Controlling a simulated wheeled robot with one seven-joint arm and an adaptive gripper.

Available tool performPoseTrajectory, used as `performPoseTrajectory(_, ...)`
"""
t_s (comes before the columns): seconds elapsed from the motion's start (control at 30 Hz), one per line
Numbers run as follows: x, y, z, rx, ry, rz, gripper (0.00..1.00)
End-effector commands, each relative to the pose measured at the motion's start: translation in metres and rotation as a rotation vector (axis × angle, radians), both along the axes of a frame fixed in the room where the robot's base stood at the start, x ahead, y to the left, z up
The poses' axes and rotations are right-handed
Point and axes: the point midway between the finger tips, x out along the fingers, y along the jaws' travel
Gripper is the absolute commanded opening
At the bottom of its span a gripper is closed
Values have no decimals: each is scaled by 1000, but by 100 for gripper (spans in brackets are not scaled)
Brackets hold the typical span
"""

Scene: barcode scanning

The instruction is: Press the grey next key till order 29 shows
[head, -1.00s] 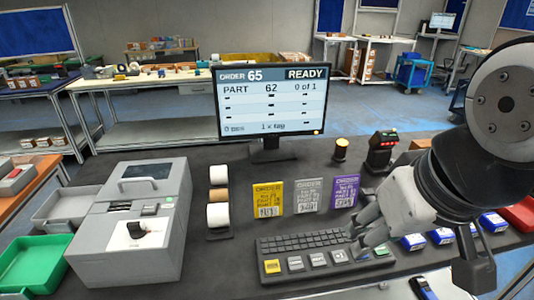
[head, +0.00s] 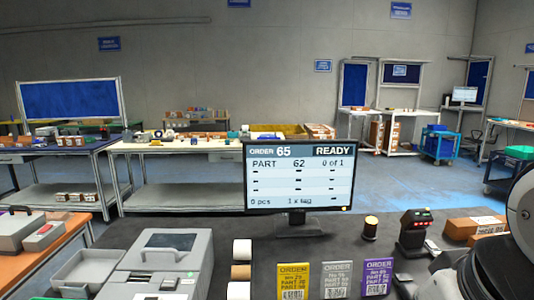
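The monitor (head: 298,178) stands at the back of the dark desk. Its screen reads ORDER 65, READY, PART 62, 0 of 1, with 0 pcs and 1 x tag along the bottom. The keyboard and its grey keys are below the picture's edge and hidden now. Only the upper part of my gripper (head: 440,268) shows at the lower right, beside my dark arm. Its fingertips are out of the picture, so I cannot see whether they are open or touch a key.
A yellow order card (head: 293,281), a grey card (head: 337,280) and a purple card (head: 377,277) stand in front of the monitor. A grey label printer (head: 165,265) is at left.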

Motion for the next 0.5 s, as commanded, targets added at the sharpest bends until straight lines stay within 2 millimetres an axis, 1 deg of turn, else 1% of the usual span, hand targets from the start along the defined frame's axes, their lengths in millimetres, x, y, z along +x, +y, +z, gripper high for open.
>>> performPoseTrajectory(0.23,0,0,0,0,0,0,40)
performPoseTrajectory(0.27,0,0,0,0,0,0,33)
performPoseTrajectory(0.3,0,0,0,0,0,0,24)
performPoseTrajectory(0.37,0,0,0,0,0,0,11)
performPoseTrajectory(0.4,0,0,0,0,0,0,1)
performPoseTrajectory(0.5,0,0,0,0,0,0,0)
